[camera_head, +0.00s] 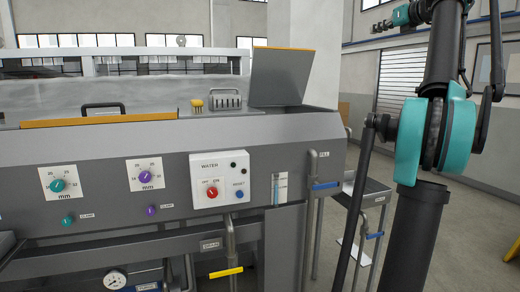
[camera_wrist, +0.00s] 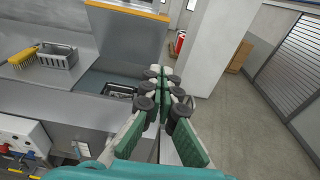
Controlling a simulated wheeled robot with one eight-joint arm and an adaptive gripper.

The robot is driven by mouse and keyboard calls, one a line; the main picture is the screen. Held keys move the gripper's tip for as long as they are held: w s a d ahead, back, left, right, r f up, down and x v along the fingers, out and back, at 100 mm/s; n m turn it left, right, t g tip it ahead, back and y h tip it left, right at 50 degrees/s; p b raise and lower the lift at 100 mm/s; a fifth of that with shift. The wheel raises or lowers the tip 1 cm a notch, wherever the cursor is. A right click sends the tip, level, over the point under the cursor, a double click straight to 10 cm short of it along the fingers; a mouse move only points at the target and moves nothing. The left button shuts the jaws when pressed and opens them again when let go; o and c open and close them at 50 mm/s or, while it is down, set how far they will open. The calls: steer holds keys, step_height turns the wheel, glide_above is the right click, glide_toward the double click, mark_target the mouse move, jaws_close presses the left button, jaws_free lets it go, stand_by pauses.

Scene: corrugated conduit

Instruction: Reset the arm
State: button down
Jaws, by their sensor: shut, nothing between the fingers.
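My gripper (camera_wrist: 164,88) shows in the wrist view. Its green-padded fingers meet at the tips and hold nothing. It points out past the right end of the grey machine, above an opening under a raised lid. My black and teal arm stands upright at the right of the head view. The fingertips are not visible in the head view.
The grey machine (camera_head: 120,180) fills the left, with a white WATER panel (camera_head: 219,179) and dials. Its grey lid (camera_head: 280,76) stands open. A yellow brush (camera_wrist: 35,55) and a metal basket (camera_wrist: 57,57) sit on top. Open floor (camera_wrist: 235,110) lies to the right.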

steer(key=w+a+f+n+g, duration=0.1)
steer(key=a+f+n+g, duration=0.15)
steer(key=f, duration=0.45)
steer(key=w+a+f+n+g+y, duration=0.1)
steer(key=a+f+n, duration=0.3)
steer(key=f, duration=0.4)
steer(key=w+a+f+n+g, duration=0.1)
steer(key=a+f+n, duration=0.25)
steer(key=f, duration=0.35)
steer(key=s+a+f+n+g+h, duration=0.1)
steer(key=s+a+f+n+g, duration=0.2)
steer(key=f, duration=0.7)
steer(key=s+a+f+n+g, duration=0.1)
steer(key=s+a+f+n, duration=0.3)
steer(key=f, duration=0.7)
steer(key=s+a+f+n+g+h, duration=0.1)
steer(key=s+a+f+n, duration=0.25)
steer(key=s+f, duration=0.45)
steer(key=s+a+f+n+g+h, duration=0.15)
steer(key=s+f+n, duration=0.25)
steer(key=f, duration=0.7)
steer(key=s+f+n+h, duration=0.2)
steer(key=s+f+n, duration=0.5)
steer(key=s+f, duration=1.1)
steer(key=shift+s+n+g+h, duration=0.2)
steer(key=shift+n+g+h, duration=0.1)
steer(key=shift+n+h, duration=0.05)
steer(key=shift+d, duration=0.25)
